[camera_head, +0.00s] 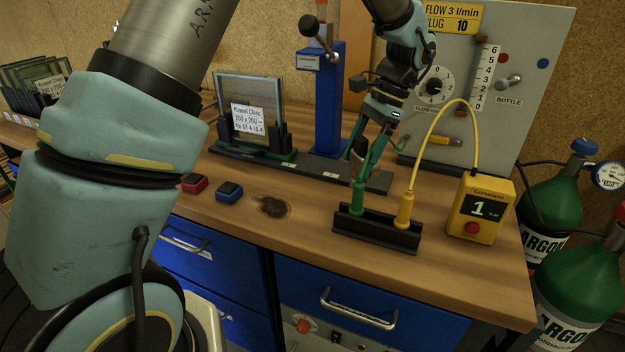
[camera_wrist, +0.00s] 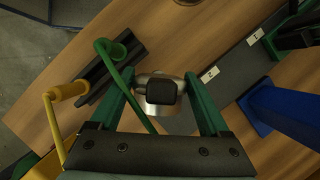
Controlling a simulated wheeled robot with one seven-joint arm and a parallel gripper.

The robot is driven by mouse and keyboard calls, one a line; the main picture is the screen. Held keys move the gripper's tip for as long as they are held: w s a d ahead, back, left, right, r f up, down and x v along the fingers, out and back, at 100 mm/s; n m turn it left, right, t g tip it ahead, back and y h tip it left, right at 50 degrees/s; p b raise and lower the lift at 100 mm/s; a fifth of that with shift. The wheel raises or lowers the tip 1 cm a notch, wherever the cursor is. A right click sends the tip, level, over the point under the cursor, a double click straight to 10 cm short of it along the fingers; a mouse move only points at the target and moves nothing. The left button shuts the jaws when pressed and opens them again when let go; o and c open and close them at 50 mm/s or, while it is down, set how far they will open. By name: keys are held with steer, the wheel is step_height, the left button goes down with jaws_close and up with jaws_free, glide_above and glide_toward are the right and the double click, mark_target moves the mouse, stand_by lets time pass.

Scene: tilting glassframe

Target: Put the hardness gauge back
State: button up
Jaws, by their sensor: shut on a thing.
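My gripper (camera_head: 362,160) is above the bench, over the back of a black two-slot holder (camera_head: 378,232). In the wrist view, its green fingers (camera_wrist: 160,98) are shut on a small silver item with a square black face, which looks like the hardness gauge (camera_wrist: 161,91). In the head view the fingers and wrist mostly hide it. A green probe (camera_head: 357,196) stands in the holder's left slot and a yellow probe (camera_head: 405,209) in the right. The green probe also shows in the wrist view (camera_wrist: 108,50), with a green cable running toward my gripper.
A yellow meter box (camera_head: 481,210) stands right of the holder. A blue column (camera_head: 329,100) on a dark rail and a glass frame (camera_head: 250,103) are behind. Red (camera_head: 194,183) and blue (camera_head: 229,192) blocks lie left. A flow panel (camera_head: 520,70) rises behind.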

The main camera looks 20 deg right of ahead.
steer(key=shift+s+a+f+p, duration=0.1)
steer(key=shift+a+f+p, duration=0.5)
steer(key=shift+a, duration=1.1)
steer(key=shift+s+a+f+p, duration=0.1)
steer(key=shift+a+f+p, duration=0.45)
steer(key=shift+a, duration=1.2)
steer(key=shift+s+a+f+p, duration=0.1)
steer(key=shift+a+f+p, duration=0.5)
steer(key=shift+a, duration=1.1)
steer(key=shift+f, duration=0.2)
steer(key=o, duration=1.6)
steer(key=shift+c, duration=0.2)
steer(key=shift+r, duration=0.1)
steer(key=b+v, duration=0.3)
steer(key=v, duration=0.9)
